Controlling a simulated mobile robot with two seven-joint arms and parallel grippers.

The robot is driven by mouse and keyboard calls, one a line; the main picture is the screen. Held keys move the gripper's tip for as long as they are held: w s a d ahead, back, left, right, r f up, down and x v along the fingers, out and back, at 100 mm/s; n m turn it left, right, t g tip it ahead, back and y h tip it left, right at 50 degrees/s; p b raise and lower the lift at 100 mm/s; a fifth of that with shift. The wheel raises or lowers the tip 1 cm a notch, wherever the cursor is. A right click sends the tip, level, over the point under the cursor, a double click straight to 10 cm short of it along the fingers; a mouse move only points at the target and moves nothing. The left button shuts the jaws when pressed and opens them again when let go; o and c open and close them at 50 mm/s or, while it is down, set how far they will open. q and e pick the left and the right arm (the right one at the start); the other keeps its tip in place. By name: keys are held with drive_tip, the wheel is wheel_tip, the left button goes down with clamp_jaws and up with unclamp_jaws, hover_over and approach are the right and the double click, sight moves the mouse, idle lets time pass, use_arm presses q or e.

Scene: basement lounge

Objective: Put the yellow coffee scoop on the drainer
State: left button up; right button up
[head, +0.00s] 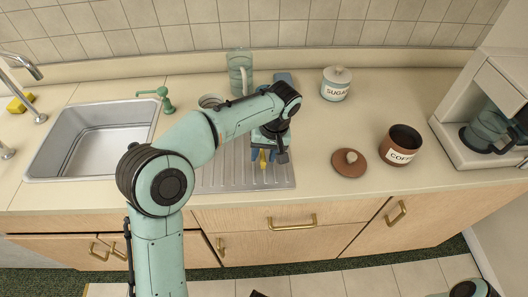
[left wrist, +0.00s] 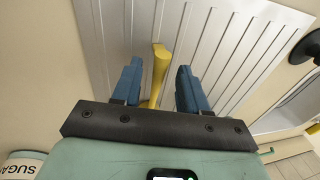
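The yellow coffee scoop (head: 263,160) is at the metal drainer (head: 222,180), mostly hidden by my left gripper (head: 265,157) in the head view. In the left wrist view the scoop (left wrist: 159,66) shows between the two blue fingers of the left gripper (left wrist: 158,82), with a gap on each side. The fingers are open and low over the ribbed drainer (left wrist: 235,40). The scoop seems to rest on the drainer, but its contact is hard to see. My right gripper is not clearly in view; only part of my arm shows at the lower right.
The sink (head: 95,140) lies left of the drainer.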

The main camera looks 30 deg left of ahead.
use_arm(q)
wheel_tip(320, 180, up, 12)
drive_tip(key=d+p, duration=0.2)
drive_tip(key=p, duration=0.1)
drive_tip(key=shift+w+d, duration=0.15)
drive_tip(key=shift+w, duration=0.1)
use_arm(e)
drive_tip(key=r, duration=0.1)
drive_tip(key=w+r, duration=0.1)
drive_tip(key=r, duration=0.1)
drive_tip(key=shift+w+r, duration=0.15)
drive_tip(key=shift+w, duration=0.05)
